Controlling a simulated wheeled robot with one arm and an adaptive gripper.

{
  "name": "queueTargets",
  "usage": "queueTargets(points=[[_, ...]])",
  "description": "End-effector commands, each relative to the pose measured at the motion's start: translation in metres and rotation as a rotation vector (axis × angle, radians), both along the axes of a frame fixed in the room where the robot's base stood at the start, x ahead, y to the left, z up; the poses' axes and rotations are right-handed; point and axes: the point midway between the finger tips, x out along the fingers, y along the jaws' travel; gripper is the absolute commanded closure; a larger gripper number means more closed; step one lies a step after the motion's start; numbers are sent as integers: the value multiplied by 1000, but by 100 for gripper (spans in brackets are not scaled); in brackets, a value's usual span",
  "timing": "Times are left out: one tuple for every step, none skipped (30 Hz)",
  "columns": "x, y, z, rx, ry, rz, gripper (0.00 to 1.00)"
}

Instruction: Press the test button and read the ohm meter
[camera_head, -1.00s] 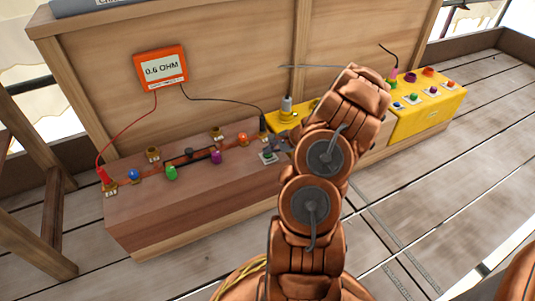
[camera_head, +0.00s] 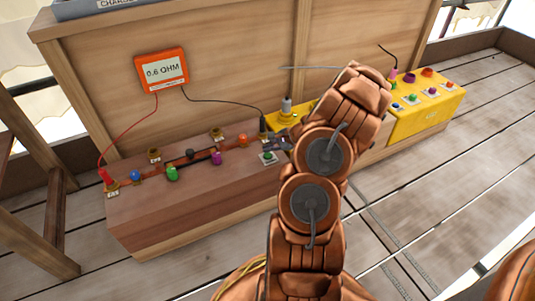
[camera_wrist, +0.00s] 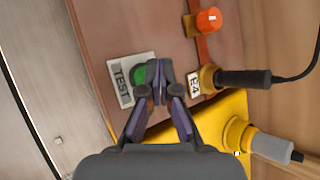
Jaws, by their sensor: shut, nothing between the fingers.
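The orange ohm meter (camera_head: 162,70) is mounted on the wooden back panel and its display reads 0.6 OHM. The green test button (camera_head: 268,156) is at the right end of the wooden bench block. In the wrist view the green button (camera_wrist: 139,74) sits beside a plate marked TEST (camera_wrist: 122,80), partly hidden by my fingers. My gripper (camera_wrist: 158,68) is shut and empty, its tips over or just beside the button's edge; I cannot tell whether they touch it. In the head view my gripper (camera_head: 281,143) is mostly hidden behind my arm.
A red lead ends at a clip (camera_head: 105,177) on the left; a black lead ends at a plug (camera_wrist: 243,78) by the E4 label. Several coloured knobs line the wooden block (camera_head: 190,215). A yellow box (camera_head: 428,108) with buttons stands at the right.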

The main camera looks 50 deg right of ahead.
Motion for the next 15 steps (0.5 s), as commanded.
queueTargets(points=[[0, 0, 0, 0, 0, 0, 100], [0, 0, 0, 0, 0, 0, 100], [0, 0, 0, 0, 0, 0, 100], [0, 0, 0, 0, 0, 0, 100], [0, 0, 1, 0, 0, 0, 100], [0, 0, 3, 0, 0, 0, 100], [0, 0, 4, 0, 0, 0, 100], [0, 0, 6, 0, 0, 0, 100], [0, 0, 9, -1, 0, 1, 100], [0, 0, 12, -1, 0, 1, 100], [0, 0, 14, -1, 0, 1, 100], [0, 0, 18, -1, -1, 1, 100], [0, 0, 21, -1, -1, 1, 100], [0, 0, 23, -1, -1, 1, 100], [0, 0, 26, -1, -1, 1, 100]])
